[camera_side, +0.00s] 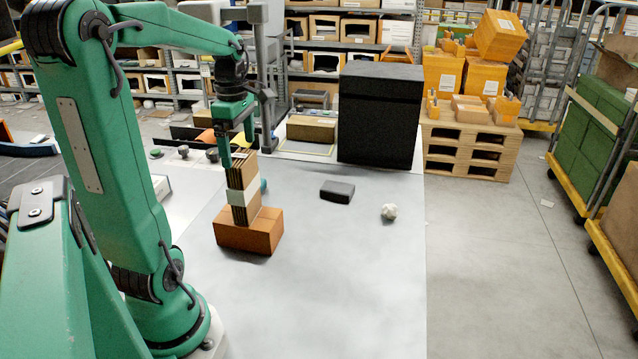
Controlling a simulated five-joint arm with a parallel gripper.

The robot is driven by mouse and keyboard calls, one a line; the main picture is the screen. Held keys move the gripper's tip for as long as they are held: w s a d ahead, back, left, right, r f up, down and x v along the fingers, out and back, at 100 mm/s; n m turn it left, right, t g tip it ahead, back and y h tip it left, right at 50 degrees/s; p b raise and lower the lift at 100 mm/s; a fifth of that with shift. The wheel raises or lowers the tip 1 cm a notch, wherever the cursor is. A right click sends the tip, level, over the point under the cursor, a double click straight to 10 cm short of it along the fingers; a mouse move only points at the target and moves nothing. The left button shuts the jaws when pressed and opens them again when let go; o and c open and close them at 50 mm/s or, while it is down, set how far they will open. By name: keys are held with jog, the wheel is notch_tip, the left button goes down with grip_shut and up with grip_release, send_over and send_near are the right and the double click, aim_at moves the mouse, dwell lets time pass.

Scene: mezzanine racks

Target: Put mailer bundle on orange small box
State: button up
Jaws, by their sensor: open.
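The mailer bundle (243,188), a brown stack with a white band around it, stands roughly upright on top of the orange small box (248,238). The box lies flat on the pale grey work surface. My gripper (240,152) points down at the top end of the bundle. It is open, with its fingers close to the bundle's upper end; I cannot tell whether a finger touches it. The far side of the bundle is hidden.
A dark flat block (337,191) and a crumpled white ball (389,211) lie to the right. A teal object (264,185) shows partly behind the bundle. A tall black bin (380,118) stands behind. The front of the surface is clear.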

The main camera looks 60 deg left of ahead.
jog(key=shift+r, duration=2.6)
jog(key=shift+w+d+m, duration=0.15)
jog(key=shift+d+m, duration=0.35)
jog(key=shift+d, duration=0.05)
jog(key=s+d+f+m+t, duration=0.1)
jog(key=d+f+m+t, duration=0.1)
jog(key=d+m, duration=0.8)
jog(key=s+d+f+m+t, duration=0.1)
jog(key=d+f+m+t, duration=0.1)
jog(key=d+m, duration=0.9)
jog(key=m+t, duration=0.1)
jog(key=m, duration=0.4)
jog(key=shift+d+f+t, duration=0.25)
jog(key=shift+f+t, duration=0.05)
jog(key=shift+f, duration=0.1)
